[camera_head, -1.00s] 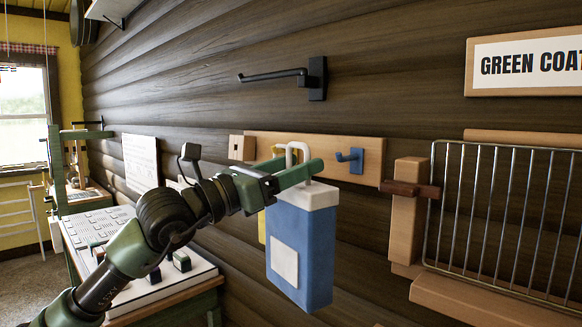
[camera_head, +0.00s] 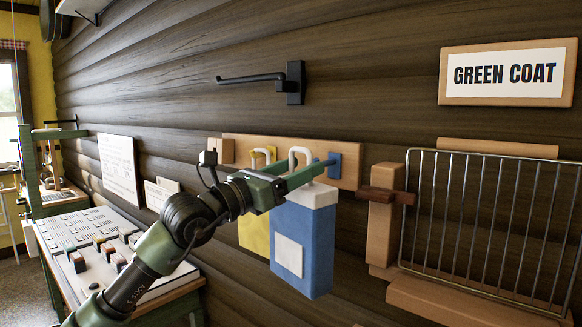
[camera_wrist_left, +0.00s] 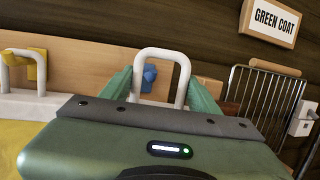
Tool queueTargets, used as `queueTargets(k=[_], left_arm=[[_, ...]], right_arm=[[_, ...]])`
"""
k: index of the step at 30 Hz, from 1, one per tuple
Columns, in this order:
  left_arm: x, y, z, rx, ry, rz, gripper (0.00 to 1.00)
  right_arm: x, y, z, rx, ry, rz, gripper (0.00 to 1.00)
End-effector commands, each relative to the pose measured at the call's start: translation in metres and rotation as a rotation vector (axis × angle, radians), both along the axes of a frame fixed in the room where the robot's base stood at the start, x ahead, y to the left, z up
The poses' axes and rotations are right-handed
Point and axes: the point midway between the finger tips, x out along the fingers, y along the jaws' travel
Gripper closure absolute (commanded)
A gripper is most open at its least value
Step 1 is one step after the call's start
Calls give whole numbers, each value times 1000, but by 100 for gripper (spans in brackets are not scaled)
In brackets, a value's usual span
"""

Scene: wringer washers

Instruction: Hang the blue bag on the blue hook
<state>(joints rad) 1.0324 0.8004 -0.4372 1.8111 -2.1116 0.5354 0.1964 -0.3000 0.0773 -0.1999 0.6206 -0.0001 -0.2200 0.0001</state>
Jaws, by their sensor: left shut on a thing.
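The blue bag (camera_head: 305,245), a flat block with a white top, a pale label and a white loop handle (camera_head: 292,154), hangs upright from my left gripper (camera_head: 308,174). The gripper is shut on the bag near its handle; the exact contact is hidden. The blue hook (camera_head: 333,162) is on a wooden board just behind and right of the handle, partly covered by the green fingers. In the left wrist view the blue hook (camera_wrist_left: 149,77) shows through the handle loop (camera_wrist_left: 182,72), between the fingers (camera_wrist_left: 160,95). My right gripper is out of view.
A yellow bag (camera_head: 253,230) hangs close to the left of the blue bag, at a yellow hook (camera_wrist_left: 38,62). A black wall bracket (camera_head: 294,82) is above. A wooden latch post (camera_head: 384,220) and wire rack (camera_head: 490,225) stand to the right.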

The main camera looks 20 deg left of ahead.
Motion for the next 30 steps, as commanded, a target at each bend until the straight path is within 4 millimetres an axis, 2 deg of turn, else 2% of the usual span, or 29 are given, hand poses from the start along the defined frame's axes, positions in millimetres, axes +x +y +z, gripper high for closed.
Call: queueTargets(k=[30], left_arm=[[65,-23,2,-1,-2,0,100]], right_arm=[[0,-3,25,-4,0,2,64]])
